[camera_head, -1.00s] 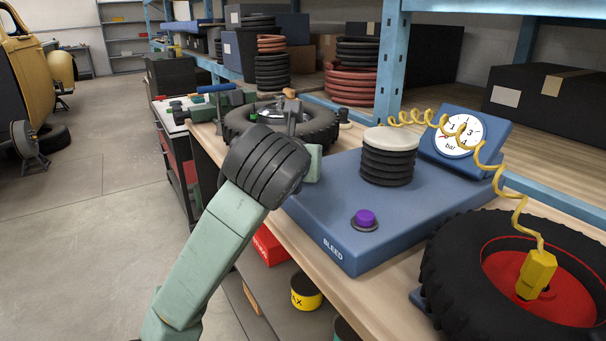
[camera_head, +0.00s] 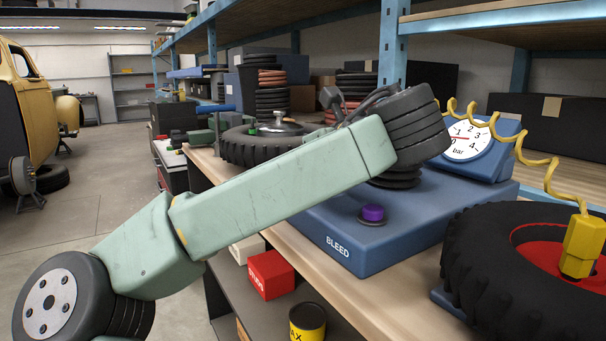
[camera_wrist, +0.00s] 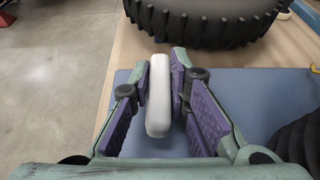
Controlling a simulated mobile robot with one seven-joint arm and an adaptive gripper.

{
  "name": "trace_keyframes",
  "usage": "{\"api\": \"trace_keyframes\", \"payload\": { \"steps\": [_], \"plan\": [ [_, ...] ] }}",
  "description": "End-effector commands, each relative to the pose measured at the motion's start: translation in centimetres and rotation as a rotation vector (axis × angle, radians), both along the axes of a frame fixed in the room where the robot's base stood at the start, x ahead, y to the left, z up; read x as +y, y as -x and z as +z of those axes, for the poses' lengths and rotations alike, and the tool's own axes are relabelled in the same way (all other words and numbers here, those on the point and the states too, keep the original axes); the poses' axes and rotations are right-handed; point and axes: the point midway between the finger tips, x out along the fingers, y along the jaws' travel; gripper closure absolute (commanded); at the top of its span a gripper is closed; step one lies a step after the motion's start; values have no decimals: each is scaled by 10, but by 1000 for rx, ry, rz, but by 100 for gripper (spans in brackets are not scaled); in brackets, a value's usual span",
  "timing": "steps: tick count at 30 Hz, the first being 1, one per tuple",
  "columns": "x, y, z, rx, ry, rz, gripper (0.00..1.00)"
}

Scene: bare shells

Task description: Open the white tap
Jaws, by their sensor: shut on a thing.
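The white tap (camera_wrist: 158,98) shows in the wrist view as a rounded white bar between my finger pads, above a blue surface. My gripper (camera_wrist: 163,70) is shut on it, with purple pads on both sides. In the head view my arm crosses in front of the blue bench unit (camera_head: 345,225), and my gripper is mostly hidden behind my wrist. The tap cannot be made out there. A dial gauge (camera_head: 468,140) marked "bar" stands at the back of the unit, its red needle near the left of the scale.
A purple button (camera_head: 372,213) sits by the "BLEED" label. Black bellows (camera_head: 398,178) stand behind my wrist, partly hidden. A yellow coiled hose (camera_head: 540,165) runs to a tyre with a red rim (camera_head: 535,235). Another tyre (camera_head: 245,150) lies farther back.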

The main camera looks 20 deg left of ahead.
Motion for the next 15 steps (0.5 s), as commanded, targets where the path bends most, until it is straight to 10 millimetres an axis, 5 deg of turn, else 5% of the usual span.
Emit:
{"api": "trace_keyframes", "payload": {
  "steps": [15],
  "plan": [
    [1, 1, -1, 5, 2, 51, 100]
  ]
}}
